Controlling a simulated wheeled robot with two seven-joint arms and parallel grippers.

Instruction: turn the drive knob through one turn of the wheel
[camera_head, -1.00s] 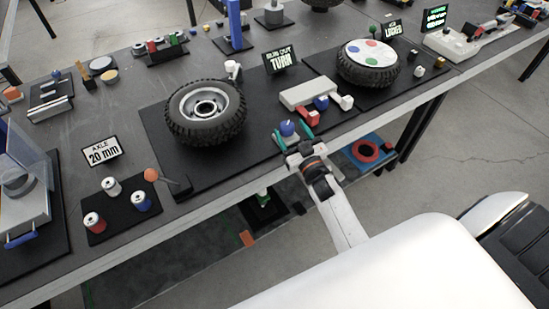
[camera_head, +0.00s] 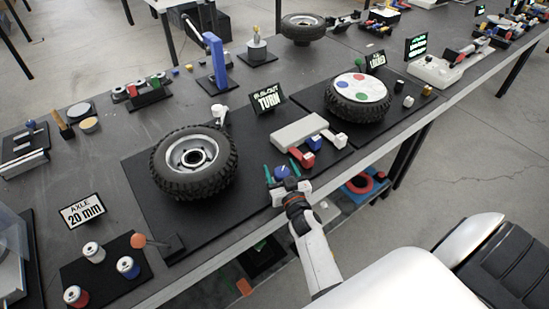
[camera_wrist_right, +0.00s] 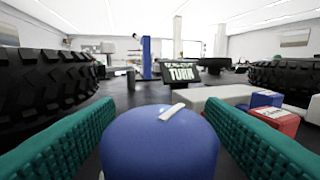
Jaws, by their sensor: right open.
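The blue drive knob (camera_head: 282,172) stands at the front of the black mat, right of the black-tyred wheel (camera_head: 193,163). In the right wrist view the knob (camera_wrist_right: 160,145) is a blue dome with a white mark on top, slanting up to the right. My right gripper (camera_head: 282,170) is open, with its green fingers on either side of the knob. In the wrist view the fingers (camera_wrist_right: 160,140) flank the dome, the right one very close; I cannot tell if it touches. A sign reading TURN (camera_head: 267,98) stands behind. My left gripper is out of view.
A grey block (camera_head: 300,131) with red and blue parts (camera_head: 301,158) lies right of the knob. A second wheel (camera_head: 358,98) with coloured discs lies farther right. An orange-balled lever (camera_head: 138,240) and several cans (camera_head: 128,266) are at the lower left.

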